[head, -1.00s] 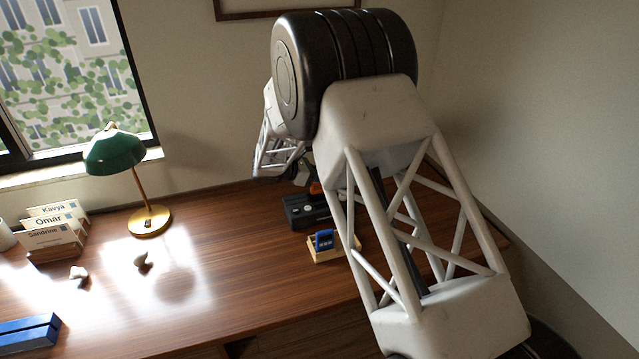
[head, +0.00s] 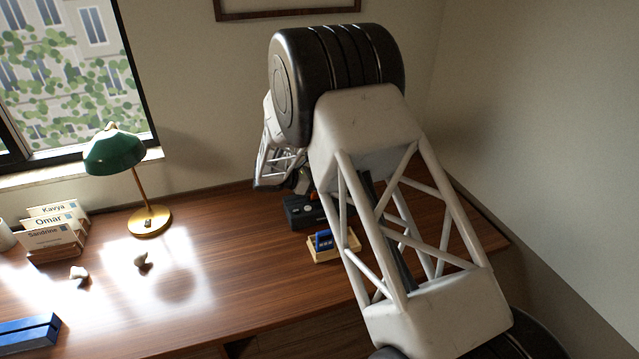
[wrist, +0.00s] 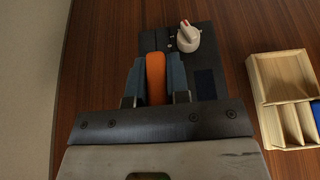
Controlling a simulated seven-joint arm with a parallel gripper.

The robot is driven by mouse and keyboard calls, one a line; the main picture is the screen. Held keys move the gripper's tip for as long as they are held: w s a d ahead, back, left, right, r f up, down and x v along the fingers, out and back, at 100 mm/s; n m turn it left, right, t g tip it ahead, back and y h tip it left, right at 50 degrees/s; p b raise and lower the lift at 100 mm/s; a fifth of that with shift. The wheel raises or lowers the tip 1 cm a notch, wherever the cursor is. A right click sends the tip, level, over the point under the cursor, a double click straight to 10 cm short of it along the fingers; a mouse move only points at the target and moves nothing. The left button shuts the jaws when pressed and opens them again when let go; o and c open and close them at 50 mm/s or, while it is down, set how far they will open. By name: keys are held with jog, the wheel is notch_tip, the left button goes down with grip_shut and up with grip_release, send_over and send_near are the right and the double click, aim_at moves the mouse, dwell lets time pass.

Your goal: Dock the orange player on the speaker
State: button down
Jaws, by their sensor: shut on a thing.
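The orange player (wrist: 155,78) is held between the two fingers of my gripper (wrist: 157,75) in the wrist view, with its long side upright in the picture. My gripper is shut on it. I cannot tell whether the player touches the speaker.
A wooden tray (head: 340,249) with a blue item (head: 323,240) sits just in front of the speaker. A green lamp (head: 149,219), a card holder (head: 52,250), two small pale objects and a blue block (head: 28,333) are on the left. The desk between is clear.

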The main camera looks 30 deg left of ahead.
jog(key=shift+f, duration=0.15)
jog(key=c, duration=1.1)
grip_release()
jog(key=shift+s+a+r, duration=0.1)
jog(key=shift+r, duration=0.1)
jog(key=v, duration=1.1)
jog(key=shift+s+a+r, duration=0.2)
jog(key=shift+s, duration=0.05)
